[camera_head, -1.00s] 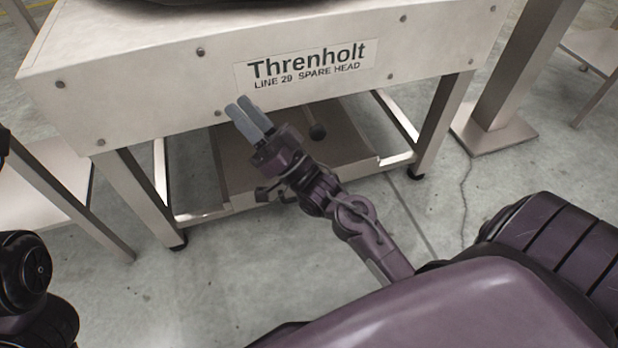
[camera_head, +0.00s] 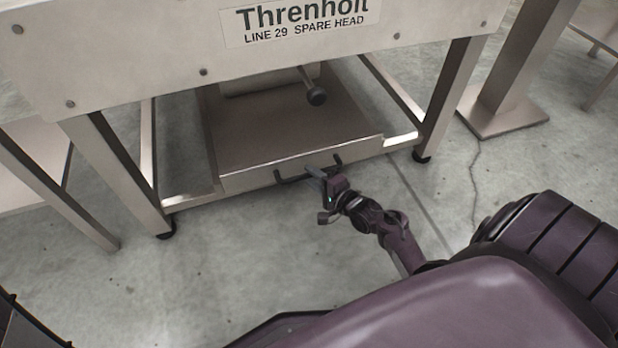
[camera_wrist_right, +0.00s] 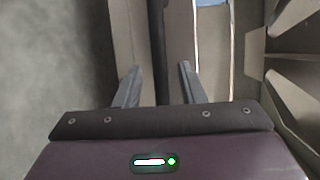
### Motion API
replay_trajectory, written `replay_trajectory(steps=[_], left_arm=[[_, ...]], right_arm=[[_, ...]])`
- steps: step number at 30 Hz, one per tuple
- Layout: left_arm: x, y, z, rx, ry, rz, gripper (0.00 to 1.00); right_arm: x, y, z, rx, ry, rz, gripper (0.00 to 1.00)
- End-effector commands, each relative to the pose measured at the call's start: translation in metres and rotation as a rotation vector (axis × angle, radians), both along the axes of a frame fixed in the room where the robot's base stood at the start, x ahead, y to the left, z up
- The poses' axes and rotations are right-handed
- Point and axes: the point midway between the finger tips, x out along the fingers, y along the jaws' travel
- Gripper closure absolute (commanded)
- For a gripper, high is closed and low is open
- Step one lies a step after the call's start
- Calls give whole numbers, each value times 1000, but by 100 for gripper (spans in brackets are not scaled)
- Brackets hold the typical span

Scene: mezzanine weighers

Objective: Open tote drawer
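The tote drawer (camera_head: 248,180) is a low metal unit under the Threnholt bench, between its legs. A dark bar handle (camera_head: 290,178) is fixed across its front face. My right gripper (camera_head: 315,173) is at the right part of this handle. In the right wrist view the two fingers (camera_wrist_right: 158,88) are apart, and the dark handle bar (camera_wrist_right: 158,45) runs between them with gaps on both sides. The fingers hide part of the handle in the head view. My left gripper is not in view.
The Threnholt bench's pale front panel (camera_head: 130,50) overhangs the drawer. Its metal legs (camera_head: 118,178) and (camera_head: 447,98) stand on either side. A dark round knob (camera_head: 316,96) hangs beneath the panel. The concrete floor (camera_head: 200,270) in front is clear.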

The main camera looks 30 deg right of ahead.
Motion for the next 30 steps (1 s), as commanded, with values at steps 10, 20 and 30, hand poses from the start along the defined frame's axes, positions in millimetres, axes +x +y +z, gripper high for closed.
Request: replay_trajectory(steps=[10,20,30], left_arm=[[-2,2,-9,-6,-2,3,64],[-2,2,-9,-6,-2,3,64],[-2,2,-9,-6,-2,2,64]], right_arm=[[20,3,-3,-1,0,0,64],[19,4,-3,-1,0,0,89],[19,4,-3,-1,0,0,100]])
